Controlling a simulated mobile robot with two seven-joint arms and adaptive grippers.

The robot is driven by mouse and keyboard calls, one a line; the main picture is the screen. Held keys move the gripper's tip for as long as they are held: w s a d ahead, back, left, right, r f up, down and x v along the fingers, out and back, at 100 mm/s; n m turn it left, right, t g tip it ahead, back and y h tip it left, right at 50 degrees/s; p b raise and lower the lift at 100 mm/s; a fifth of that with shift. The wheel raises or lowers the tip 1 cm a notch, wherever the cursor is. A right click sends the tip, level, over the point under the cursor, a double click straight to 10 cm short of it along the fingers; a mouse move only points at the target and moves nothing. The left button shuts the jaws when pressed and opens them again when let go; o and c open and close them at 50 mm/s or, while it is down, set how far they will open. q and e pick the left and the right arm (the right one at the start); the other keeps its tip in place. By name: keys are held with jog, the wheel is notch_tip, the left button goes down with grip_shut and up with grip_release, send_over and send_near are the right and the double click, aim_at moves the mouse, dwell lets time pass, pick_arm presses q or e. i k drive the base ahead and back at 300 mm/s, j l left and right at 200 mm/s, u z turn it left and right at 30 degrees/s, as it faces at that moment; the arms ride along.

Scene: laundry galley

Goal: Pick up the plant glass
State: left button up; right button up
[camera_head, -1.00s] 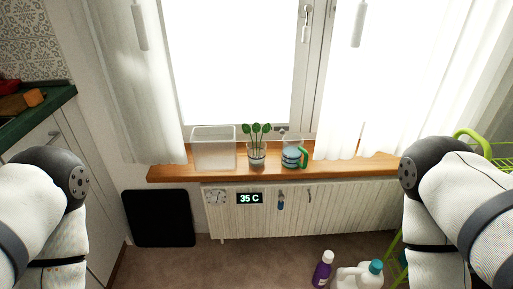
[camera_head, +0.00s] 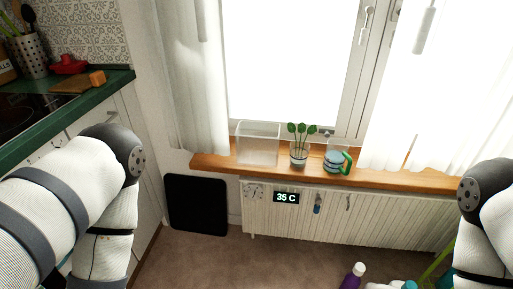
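The plant glass (camera_head: 299,154), a clear glass with green round-leaved stems rising out of it, stands upright on the wooden windowsill (camera_head: 215,163). It is between a clear rectangular container (camera_head: 258,147) on its left and a glass jug with a green handle (camera_head: 337,158) on its right. My two arms show at the left and right edges of the view. Neither gripper is in the picture, and no arm is near the plant glass.
Below the sill is a ribbed radiator (camera_head: 385,220) with a 35 C display (camera_head: 286,198). A black panel (camera_head: 197,205) leans at its left. A purple bottle (camera_head: 354,276) stands on the floor. A green counter (camera_head: 75,100) is at the left.

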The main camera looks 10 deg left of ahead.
aim_at(299, 149)
jog(key=i+j+u, duration=0.45)
jog(key=i+j, duration=0.25)
jog(key=i, duration=0.1)
